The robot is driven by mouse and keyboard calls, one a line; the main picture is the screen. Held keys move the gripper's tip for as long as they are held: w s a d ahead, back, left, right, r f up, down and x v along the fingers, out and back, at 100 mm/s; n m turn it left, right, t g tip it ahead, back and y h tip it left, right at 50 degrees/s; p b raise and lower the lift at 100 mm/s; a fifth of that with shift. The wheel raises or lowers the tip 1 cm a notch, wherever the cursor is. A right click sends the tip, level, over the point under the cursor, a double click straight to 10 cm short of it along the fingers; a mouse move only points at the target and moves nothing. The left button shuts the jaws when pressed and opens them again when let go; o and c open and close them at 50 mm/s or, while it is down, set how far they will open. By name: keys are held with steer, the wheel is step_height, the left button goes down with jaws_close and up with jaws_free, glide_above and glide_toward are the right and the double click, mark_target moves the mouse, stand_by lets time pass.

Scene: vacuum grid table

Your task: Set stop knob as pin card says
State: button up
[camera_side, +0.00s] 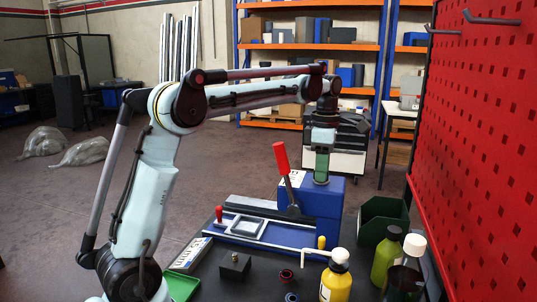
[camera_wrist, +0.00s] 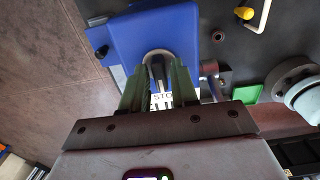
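A blue block-shaped housing (camera_side: 322,207) stands on the table with a red-handled lever (camera_side: 282,160) at its left. In the wrist view, a round grey metal knob (camera_wrist: 157,60) sits on the blue housing (camera_wrist: 120,45). A white label (camera_wrist: 160,101) beside it shows letters like "STO". My gripper (camera_side: 321,178) points down over the housing's top. In the wrist view, my gripper's green fingers (camera_wrist: 158,80) stand apart on either side of the knob; contact is unclear. The knob is hidden in the side view. A white printed strip (camera_side: 190,255) lies at left; its text is unreadable.
The blue-and-grey fixture has a red knob (camera_side: 219,213) and a yellow knob (camera_side: 321,242). Yellow (camera_side: 336,278) and green (camera_side: 386,256) bottles stand front right, near a dark green bin (camera_side: 383,217). A red perforated panel (camera_side: 480,140) rises at right.

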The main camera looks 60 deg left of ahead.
jaws_close()
